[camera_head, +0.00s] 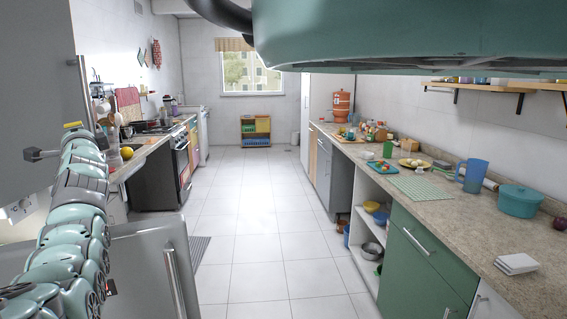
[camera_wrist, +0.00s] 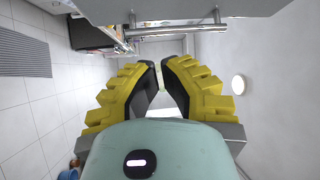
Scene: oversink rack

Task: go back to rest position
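My arm rises along the left edge of the head view, bent upward beside grey cabinet or appliance fronts. In the wrist view my gripper (camera_wrist: 159,64) has yellow ridged fingers with black inner pads. The fingertips are close together with only a thin sliver between them, and nothing is held. Beyond the fingers, the wrist view shows a metal bar handle (camera_wrist: 175,31) on a grey front. The fingertips cannot be made out clearly in the head view.
The tiled floor (camera_head: 258,230) down the middle is clear. The right counter (camera_head: 440,207) holds a teal pot (camera_head: 518,201), a blue mug (camera_head: 475,176) and a green mat (camera_head: 418,188). A stove (camera_head: 170,168) stands at left. A grey door with a handle (camera_head: 176,285) is near my arm.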

